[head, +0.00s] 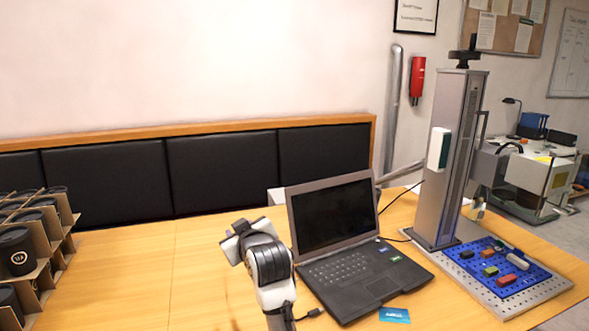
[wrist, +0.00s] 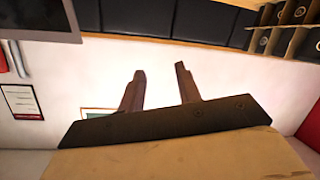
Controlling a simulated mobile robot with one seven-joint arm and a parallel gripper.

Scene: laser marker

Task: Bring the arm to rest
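My arm (head: 270,265) rises from the bottom middle of the head view, in front of and to the left of the open laptop. Its hand is turned away, so the fingers do not show clearly there. In the wrist view my gripper (wrist: 160,72) has its two brown fingers apart, with nothing between them. My gripper touches nothing that I can see.
The laptop (head: 335,215) stands right of my arm, with a blue card (head: 394,315) before it. The laser marker column (head: 450,160) stands on a perforated base with a blue plate (head: 512,285) holding several small blocks. A cardboard divider (head: 65,215) with black canisters is at left. Bare table lies between.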

